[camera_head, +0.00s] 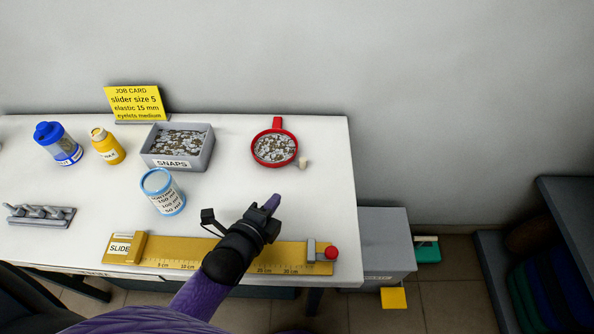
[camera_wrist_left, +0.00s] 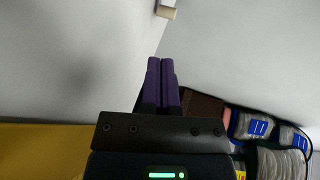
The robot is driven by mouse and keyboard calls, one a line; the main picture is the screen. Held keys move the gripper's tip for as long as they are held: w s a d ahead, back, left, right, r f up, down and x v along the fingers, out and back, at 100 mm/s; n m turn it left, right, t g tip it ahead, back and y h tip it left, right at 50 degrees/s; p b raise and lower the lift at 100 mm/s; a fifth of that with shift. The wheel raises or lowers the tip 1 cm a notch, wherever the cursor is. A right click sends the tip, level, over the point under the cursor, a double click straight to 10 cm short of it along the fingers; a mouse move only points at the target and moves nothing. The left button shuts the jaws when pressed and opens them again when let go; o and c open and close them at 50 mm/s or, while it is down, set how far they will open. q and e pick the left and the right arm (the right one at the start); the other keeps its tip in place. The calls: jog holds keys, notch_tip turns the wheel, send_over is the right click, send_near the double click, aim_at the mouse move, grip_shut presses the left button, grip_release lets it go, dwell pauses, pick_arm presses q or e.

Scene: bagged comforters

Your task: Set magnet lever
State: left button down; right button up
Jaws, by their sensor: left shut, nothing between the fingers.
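A red round dish (camera_head: 254,150) full of small metal pieces sits at the back right of the white table. A short lever with a cream knob (camera_head: 302,163) sticks out at its lower right; what looks like this knob shows at the top of the left wrist view (camera_wrist_left: 166,11). My left gripper (camera_head: 273,202) is shut and empty, above the table in front of the dish and apart from the knob. Its purple fingers (camera_wrist_left: 161,70) lie together in the left wrist view. My right gripper is not in view.
A yellow ruler board (camera_head: 195,254) with a red knob (camera_head: 331,253) lies along the front edge, under my left arm. A grey snaps bin (camera_head: 205,155), a blue-lidded tin (camera_head: 163,194) and a yellow bottle (camera_head: 108,147) stand left. Table's right edge is near the dish.

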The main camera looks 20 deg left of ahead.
aim_at(303, 164)
pick_arm(q)
jog(key=b+x, duration=0.1)
jog(key=x, duration=0.2)
jog(key=b+x, duration=0.1)
jog(key=x, duration=0.2)
jog(key=b+x, duration=0.1)
jog(key=x, duration=0.3)
jog(key=shift+r, duration=0.35)
jog(key=shift+w+d+b, duration=0.1)
jog(key=shift+w+b, duration=0.2)
jog(key=shift+w, duration=0.15)
jog(key=shift+r, duration=0.1)
jog(key=shift+w, duration=0.1)
jog(key=shift+w+d, duration=0.4)
jog(key=shift+w, duration=0.4)
jog(key=shift+s, duration=0.1)
